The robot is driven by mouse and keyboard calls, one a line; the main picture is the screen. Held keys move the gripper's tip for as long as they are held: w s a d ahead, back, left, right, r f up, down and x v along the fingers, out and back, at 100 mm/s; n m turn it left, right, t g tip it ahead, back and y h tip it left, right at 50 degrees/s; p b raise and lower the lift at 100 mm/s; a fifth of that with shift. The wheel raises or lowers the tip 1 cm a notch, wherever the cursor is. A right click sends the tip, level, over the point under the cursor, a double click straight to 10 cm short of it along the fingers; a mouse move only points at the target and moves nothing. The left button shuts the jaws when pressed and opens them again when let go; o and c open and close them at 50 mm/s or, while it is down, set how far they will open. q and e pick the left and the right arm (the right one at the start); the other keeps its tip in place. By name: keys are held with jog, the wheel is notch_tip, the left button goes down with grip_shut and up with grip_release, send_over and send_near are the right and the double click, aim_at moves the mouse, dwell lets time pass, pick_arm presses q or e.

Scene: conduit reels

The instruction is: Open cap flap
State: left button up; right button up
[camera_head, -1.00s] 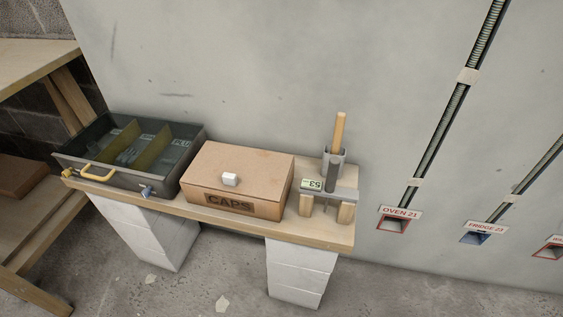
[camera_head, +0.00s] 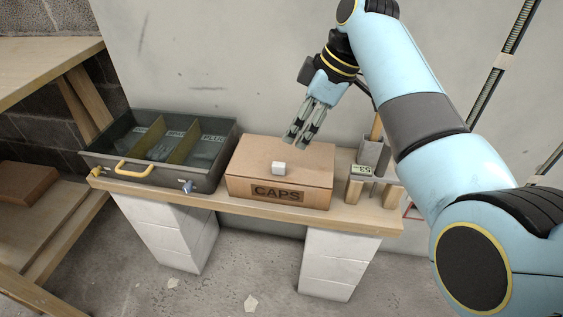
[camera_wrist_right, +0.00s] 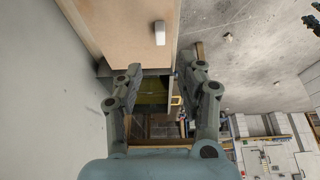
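The cardboard box marked CAPS (camera_head: 275,192) stands on the wooden bench. Its top flap (camera_head: 305,160) lies closed, with a white block-shaped knob (camera_head: 278,168) near the front edge. In the right wrist view the flap (camera_wrist_right: 125,25) and the knob (camera_wrist_right: 159,34) show at the top. My right gripper (camera_head: 296,142) points down above the back part of the box, behind the knob and apart from it. In the wrist view its two fingers (camera_wrist_right: 160,72) are spread with nothing between them. My left gripper is in neither view.
A dark drawer tray (camera_head: 207,184) with yellow dividers and a yellow handle stands left of the box. A grey holder (camera_head: 373,155) with a wooden handle and a number display is close on the right. The wall is just behind the bench (camera_head: 330,213).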

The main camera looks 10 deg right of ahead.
aim_at(280, 164)
jog(key=b+x, duration=0.3)
jog(key=x, duration=0.6)
jog(key=shift+d+f, duration=0.1)
jog(key=shift+f, duration=0.5)
grip_shut()
